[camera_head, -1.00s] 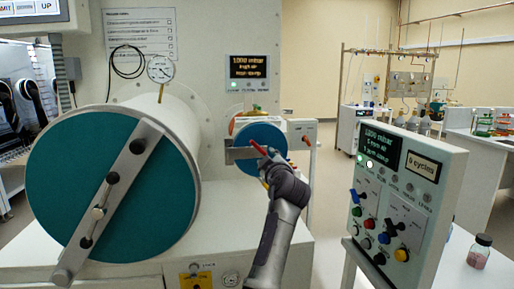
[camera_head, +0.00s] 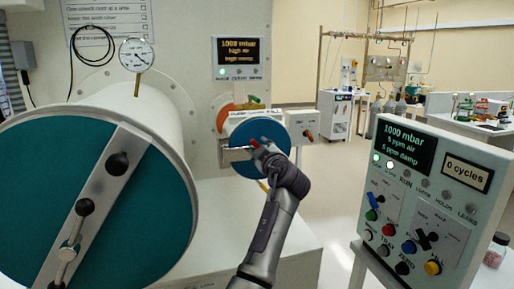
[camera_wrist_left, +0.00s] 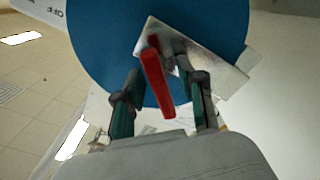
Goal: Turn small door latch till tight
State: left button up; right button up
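The small door (camera_head: 268,133) is a blue disc on the short chamber right of the big teal door. A metal bar (camera_head: 236,154) crosses it, and its latch has a red handle (camera_head: 254,144). In the left wrist view the red handle (camera_wrist_left: 158,85) points down and slightly right in front of the bar (camera_wrist_left: 215,72) and the blue door (camera_wrist_left: 95,45). My left gripper (camera_head: 264,151) is at the latch. In the left wrist view its fingers (camera_wrist_left: 160,68) stand on both sides of the handle, with gaps showing, so it looks open. My right gripper is out of view.
The large teal door (camera_head: 40,180) with its own bar and black knobs fills the left. A control panel (camera_head: 470,215) with knobs stands at the right, reading 1000 mbar and 0 cycles. Open floor (camera_head: 335,190) lies between them. A jar (camera_head: 496,250) is behind the panel.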

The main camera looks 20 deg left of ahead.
pick_arm(q)
jog(key=shift+d, duration=0.1)
jog(key=shift+c, duration=0.2)
grip_shut()
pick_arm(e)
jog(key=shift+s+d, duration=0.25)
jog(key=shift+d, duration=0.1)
